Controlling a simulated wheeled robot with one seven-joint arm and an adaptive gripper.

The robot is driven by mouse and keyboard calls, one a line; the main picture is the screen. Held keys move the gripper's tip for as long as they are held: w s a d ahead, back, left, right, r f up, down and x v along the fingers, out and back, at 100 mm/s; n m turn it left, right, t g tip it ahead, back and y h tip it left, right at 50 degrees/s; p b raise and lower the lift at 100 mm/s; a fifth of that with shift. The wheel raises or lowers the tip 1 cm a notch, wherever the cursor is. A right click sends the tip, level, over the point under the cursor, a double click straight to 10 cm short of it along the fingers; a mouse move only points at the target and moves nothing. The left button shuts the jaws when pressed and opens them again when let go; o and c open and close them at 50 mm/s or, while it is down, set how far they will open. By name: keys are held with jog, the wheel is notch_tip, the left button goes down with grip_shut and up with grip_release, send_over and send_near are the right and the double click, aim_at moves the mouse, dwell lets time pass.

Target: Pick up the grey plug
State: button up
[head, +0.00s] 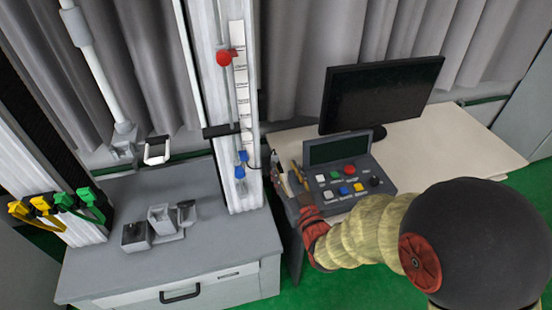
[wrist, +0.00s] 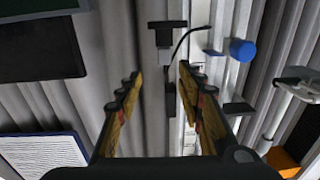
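My gripper (head: 290,182) is in front of the tower's right side, left of the control box. In the wrist view my gripper (wrist: 160,85) is open, its two yellow-sided fingers spread apart with nothing clasped between them. A small dark body with a thin black cable running up from it, seemingly the grey plug (wrist: 171,100), appears between the fingers, nearer the right one. I cannot tell its depth or whether a finger touches it. In the head view the plug is too small or hidden to make out clearly.
The tower (head: 243,190) carries red and blue parts. The control box (head: 345,178) with coloured buttons and a monitor (head: 380,93) stand on the right table. The grey cabinet (head: 100,205) holds small metal blocks (head: 162,220). A black T-shaped bracket (wrist: 166,35) sits above the plug.

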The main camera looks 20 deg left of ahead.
aim_at(276, 159)
jog(key=x, duration=0.2)
jog(key=b+x, duration=0.1)
jog(key=x, duration=0.1)
jog(key=f+b+x, duration=0.1)
jog(key=x, duration=0.2)
jog(key=shift+s+a+f, duration=0.15)
jog(key=shift+a, duration=0.2)
jog(key=shift+w+a, duration=0.15)
jog(key=shift+w, duration=0.1)
jog(key=shift+r, duration=0.2)
jog(key=c, duration=0.3)
jog(key=c, duration=0.7)
